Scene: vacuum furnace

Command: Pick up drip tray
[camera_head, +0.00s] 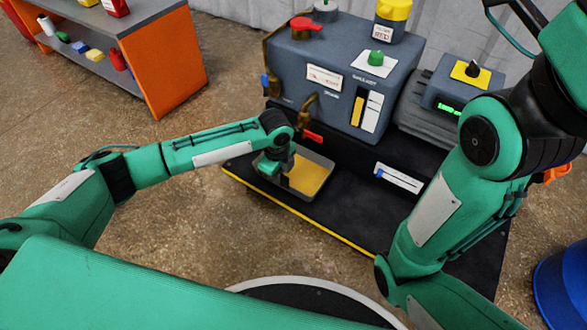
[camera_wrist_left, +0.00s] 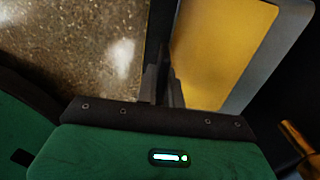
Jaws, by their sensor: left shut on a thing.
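The drip tray (camera_head: 311,173) is a shallow grey tray with a yellow inside, at the front of the furnace unit, below a brass tap with a red lever (camera_head: 312,135). My left gripper (camera_head: 285,181) points down at the tray's left side. In the left wrist view its fingers (camera_wrist_left: 163,88) are shut on the near wall of the tray (camera_wrist_left: 215,45), close to one edge. Whether the tray rests on the black base or is slightly raised I cannot tell. My right arm shows at the right, but its gripper is out of view.
The blue-grey furnace unit (camera_head: 340,75) stands behind the tray on a black base (camera_head: 320,218) with a yellow front edge. An orange shelf (camera_head: 168,65) stands at the back left. A blue drum (camera_head: 562,285) is at the lower right. Floor at the left is clear.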

